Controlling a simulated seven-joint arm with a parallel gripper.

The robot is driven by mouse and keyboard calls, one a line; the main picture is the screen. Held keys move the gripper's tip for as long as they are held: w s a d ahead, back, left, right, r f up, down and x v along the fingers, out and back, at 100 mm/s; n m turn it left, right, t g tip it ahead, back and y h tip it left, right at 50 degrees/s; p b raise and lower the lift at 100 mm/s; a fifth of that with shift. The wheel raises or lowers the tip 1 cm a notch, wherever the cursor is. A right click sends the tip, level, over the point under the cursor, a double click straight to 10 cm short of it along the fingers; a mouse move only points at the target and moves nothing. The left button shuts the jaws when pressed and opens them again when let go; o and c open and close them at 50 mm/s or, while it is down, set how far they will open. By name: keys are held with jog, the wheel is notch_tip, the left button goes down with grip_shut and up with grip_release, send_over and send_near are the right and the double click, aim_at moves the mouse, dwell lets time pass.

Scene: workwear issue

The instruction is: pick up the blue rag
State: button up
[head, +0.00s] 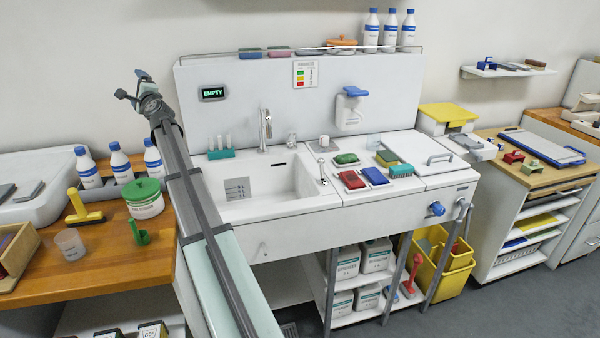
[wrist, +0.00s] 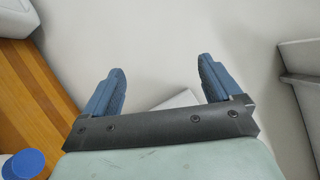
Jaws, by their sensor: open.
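The blue rag (head: 375,176) is a small, flat, folded-looking blue piece. It lies on the white counter to the right of the sink (head: 259,182), just right of a similar red piece (head: 352,180). My gripper (head: 130,84) is raised high at the left of the sink unit, in front of the wall and far from the rag. In the wrist view my gripper (wrist: 163,68) has its two blue fingers spread wide, with nothing between them. The rag does not show in the wrist view.
A sink tap (head: 265,125) stands behind the basin. A wall dispenser (head: 350,107) hangs above the counter.

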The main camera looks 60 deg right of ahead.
jog(key=s+d+r+m+g+h, duration=0.1)
jog(key=s+d+r+m+h, duration=0.3)
jog(key=s+d, duration=0.8)
jog(key=s+d+r+m+g+h, duration=0.1)
jog(key=s+d+r+m+h, duration=0.15)
jog(key=s+d+r, duration=0.65)
jog(key=s+d+r+m+g+h, duration=0.1)
jog(key=s+d+m, duration=0.1)
jog(key=s+d, duration=0.55)
jog(key=s+d+r+m+g+h, duration=0.1)
jog(key=s+d+r+m, duration=0.1)
jog(key=s+d, duration=0.55)
jog(key=m+g+y, duration=0.9)
jog(key=g+y, duration=0.3)
send_over(374, 173)
jog(key=s+a, duration=0.2)
notch_tip(374, 173, down, 41)
jog(key=shift+s+d+r, duration=0.1)
jog(key=shift+d+r, duration=0.05)
jog(key=shift+x, duration=3.25)
